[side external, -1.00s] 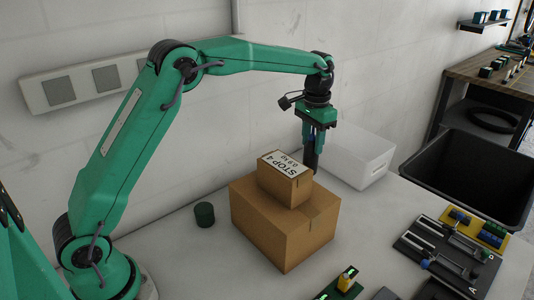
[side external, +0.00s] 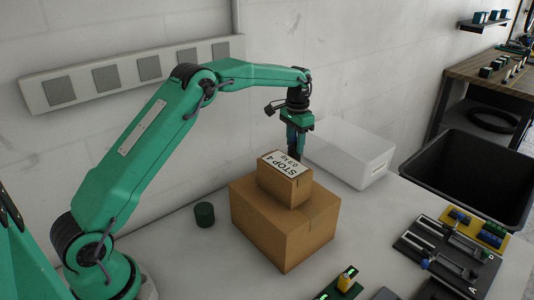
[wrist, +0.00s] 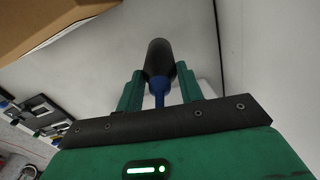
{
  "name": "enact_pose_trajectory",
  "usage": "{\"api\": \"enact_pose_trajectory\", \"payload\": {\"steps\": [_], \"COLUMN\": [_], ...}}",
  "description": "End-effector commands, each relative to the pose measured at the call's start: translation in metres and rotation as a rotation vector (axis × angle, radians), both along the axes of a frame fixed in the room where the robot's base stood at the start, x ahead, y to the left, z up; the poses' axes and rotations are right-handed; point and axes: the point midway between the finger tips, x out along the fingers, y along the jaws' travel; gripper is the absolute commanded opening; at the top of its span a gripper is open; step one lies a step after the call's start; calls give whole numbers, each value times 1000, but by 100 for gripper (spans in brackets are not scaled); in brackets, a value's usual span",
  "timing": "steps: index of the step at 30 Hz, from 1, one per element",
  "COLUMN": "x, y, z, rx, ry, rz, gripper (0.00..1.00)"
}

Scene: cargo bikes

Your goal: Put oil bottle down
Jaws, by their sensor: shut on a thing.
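My gripper (side external: 299,138) points down behind the cardboard boxes in the side view. It is shut on the oil bottle (side external: 294,154), which shows as a dark shape below the fingers. In the wrist view the oil bottle (wrist: 158,58) is black with a blue neck (wrist: 157,90) between the green fingers. Its lower end is hidden behind the small box in the side view, so I cannot tell whether it touches the table.
A small box labelled STOP 4 (side external: 288,186) sits on a larger box (side external: 270,235) in front of the bottle. A white bin (side external: 350,160) stands close on the right. A dark green cylinder (side external: 204,214) stands left. The table between the cylinder and wall is clear.

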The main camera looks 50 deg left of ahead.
Motion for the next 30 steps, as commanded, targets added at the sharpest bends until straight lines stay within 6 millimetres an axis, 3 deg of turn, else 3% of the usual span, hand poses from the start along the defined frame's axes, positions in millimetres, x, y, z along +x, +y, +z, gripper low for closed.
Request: {"api": "enact_pose_trajectory", "payload": {"steps": [5,16,30], "x": [0,0,0], "y": [0,-1,0], "z": [-3,-38,-43], "rx": [0,0,0], "ry": [1,1,0], "rz": [0,0,0], "gripper": [0,0,0]}}
